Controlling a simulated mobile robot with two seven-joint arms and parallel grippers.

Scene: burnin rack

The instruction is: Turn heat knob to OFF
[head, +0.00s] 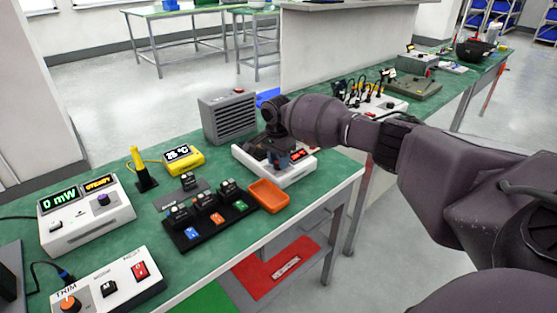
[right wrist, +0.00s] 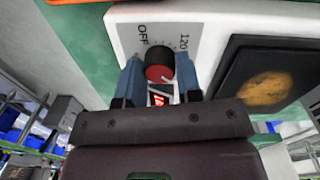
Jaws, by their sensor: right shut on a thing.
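The heat knob (right wrist: 159,68) shows in the right wrist view, black-sided with a red face. It sits on a white panel with a printed scale, OFF to its left and 120 to its right. My right gripper (right wrist: 159,77) has its two blue fingers on either side of the knob and is shut on it. I cannot tell clearly where the knob points. In the head view the white hot plate unit (head: 290,179) stands near the bench's right end, under my right gripper (head: 281,160), which hides the knob. A red display is lit on its front. My left gripper is not in view.
A grey vented box (head: 229,118) stands just behind the unit. An orange tray (head: 268,195) and a black rack with several modules (head: 186,239) lie to its left. A yellow thermometer (head: 183,158) and a power meter (head: 87,213) stand farther left.

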